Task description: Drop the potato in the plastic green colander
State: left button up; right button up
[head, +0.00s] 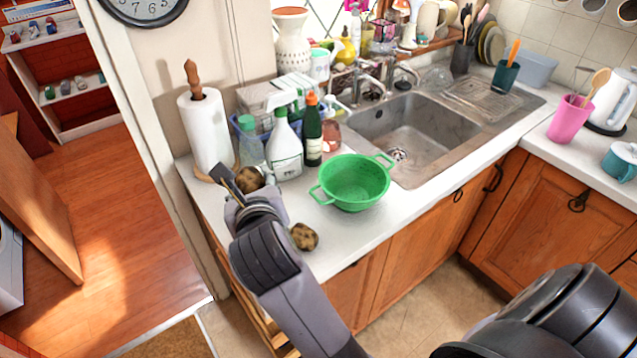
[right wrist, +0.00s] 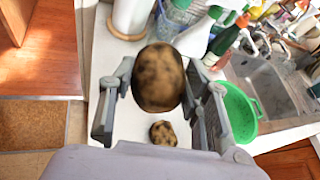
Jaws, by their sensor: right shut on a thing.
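My right gripper (head: 238,184) is shut on a brown, mottled potato (head: 250,179), over the left end of the counter. In the right wrist view the held potato (right wrist: 158,77) sits between the two fingers. My left gripper is not in view.
A paper towel roll (head: 207,130), a white spray bottle (head: 285,145) and a dark green bottle (head: 312,135) stand behind the gripper and colander. The steel sink (head: 410,130) is to the right. A strip of bare counter (head: 345,235) runs in front of the colander.

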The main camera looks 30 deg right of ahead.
aim_at(348, 199)
jog(key=z, duration=1.25)
jog(key=i+j+u, duration=0.15)
jog(key=j+u, duration=0.15)
jog(key=i+j+u, duration=0.2)
jog(key=u, duration=0.15)
